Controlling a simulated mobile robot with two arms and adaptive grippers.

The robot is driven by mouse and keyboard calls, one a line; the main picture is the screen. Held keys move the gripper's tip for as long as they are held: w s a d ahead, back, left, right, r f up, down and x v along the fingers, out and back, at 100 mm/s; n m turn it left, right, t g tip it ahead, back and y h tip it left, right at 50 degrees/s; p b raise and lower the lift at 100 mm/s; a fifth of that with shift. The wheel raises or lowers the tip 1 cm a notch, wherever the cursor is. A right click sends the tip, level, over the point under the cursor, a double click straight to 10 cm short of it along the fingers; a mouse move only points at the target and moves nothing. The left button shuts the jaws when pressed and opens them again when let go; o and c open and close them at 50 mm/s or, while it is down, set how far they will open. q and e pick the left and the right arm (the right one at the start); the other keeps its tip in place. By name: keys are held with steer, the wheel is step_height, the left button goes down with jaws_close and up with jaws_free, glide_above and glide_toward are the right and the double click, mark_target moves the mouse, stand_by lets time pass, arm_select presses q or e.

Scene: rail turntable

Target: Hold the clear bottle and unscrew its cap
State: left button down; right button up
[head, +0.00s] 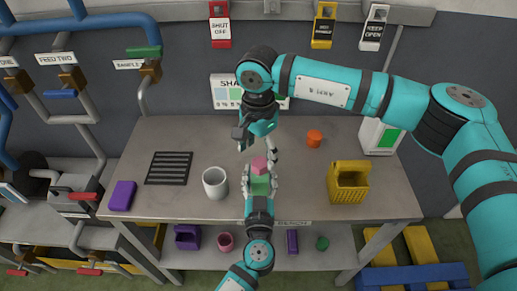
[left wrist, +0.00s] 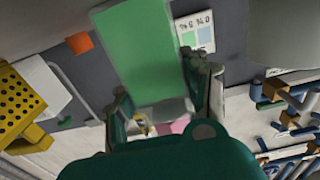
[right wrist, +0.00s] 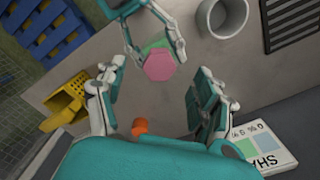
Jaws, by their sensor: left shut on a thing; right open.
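The bottle shows a green body (head: 260,187) and a pink cap (head: 259,164); it stands cap up over the middle of the workbench. My left gripper (head: 261,182) is shut around its body. In the left wrist view the green body (left wrist: 148,50) is large and the pink cap (left wrist: 180,127) is partly hidden. My right gripper (head: 257,146) is open, just behind and above the cap. In the right wrist view the pink cap (right wrist: 160,66) shows beyond the spread fingers, apart from them. I cannot tell whether the bottle's base touches the bench.
On the workbench (head: 200,135) are a white cup (head: 215,183), a purple block (head: 122,195), a black grille (head: 169,168), an orange piece (head: 314,138) and a yellow basket (head: 348,183). Pipes (head: 100,22) line the left.

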mark_target(258, 161)
steer(key=m, duration=0.3)
steer(key=shift+m, duration=0.3)
steer(key=m, duration=0.4)
steer(key=shift+w, duration=0.15)
steer(key=m, duration=0.7)
steer(key=shift+w, duration=0.1)
steer(key=shift+f, duration=0.2)
steer(key=shift+f, duration=1.85)
steer(key=shift+c, duration=0.4)
